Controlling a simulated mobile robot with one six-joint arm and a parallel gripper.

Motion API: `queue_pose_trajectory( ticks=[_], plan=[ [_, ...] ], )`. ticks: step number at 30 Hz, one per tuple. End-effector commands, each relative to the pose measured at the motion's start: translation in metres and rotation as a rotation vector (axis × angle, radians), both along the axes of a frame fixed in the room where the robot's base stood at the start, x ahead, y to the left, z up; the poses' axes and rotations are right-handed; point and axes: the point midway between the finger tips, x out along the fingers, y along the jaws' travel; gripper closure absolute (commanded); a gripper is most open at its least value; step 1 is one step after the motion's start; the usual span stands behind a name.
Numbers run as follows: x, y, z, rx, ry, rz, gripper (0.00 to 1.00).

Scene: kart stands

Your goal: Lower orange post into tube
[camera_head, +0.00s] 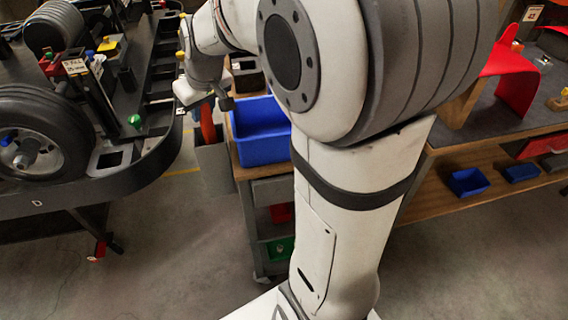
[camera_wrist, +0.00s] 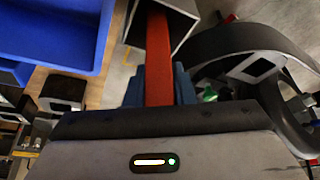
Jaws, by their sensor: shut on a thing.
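My gripper (camera_head: 208,100) is shut on the orange post (camera_head: 207,123), which hangs upright below it in the head view. The wrist view shows the gripper's blue-grey fingers (camera_wrist: 158,88) on both sides of the post (camera_wrist: 158,50). The grey square tube (camera_head: 213,168) stands beside the cart, directly below the post. In the wrist view the post's far end overlaps the open mouth of the tube (camera_wrist: 188,24). How deep the post's tip sits in the tube is hidden.
A blue bin (camera_head: 262,132) sits on the cart just right of the tube; it fills the upper left of the wrist view (camera_wrist: 60,30). A dark kart stand (camera_head: 150,165) with a wheel (camera_head: 40,140) is on the left. A workbench (camera_head: 500,140) stands on the right.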

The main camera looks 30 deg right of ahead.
Motion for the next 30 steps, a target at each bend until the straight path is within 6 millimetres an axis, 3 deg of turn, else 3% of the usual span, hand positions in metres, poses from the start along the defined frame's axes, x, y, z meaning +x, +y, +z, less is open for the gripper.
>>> queue_pose_trajectory(
  ticks=[30],
  plan=[
    [0.0,0.0,-0.013,0.0,-0.001,0.0,1.0]
  ],
)
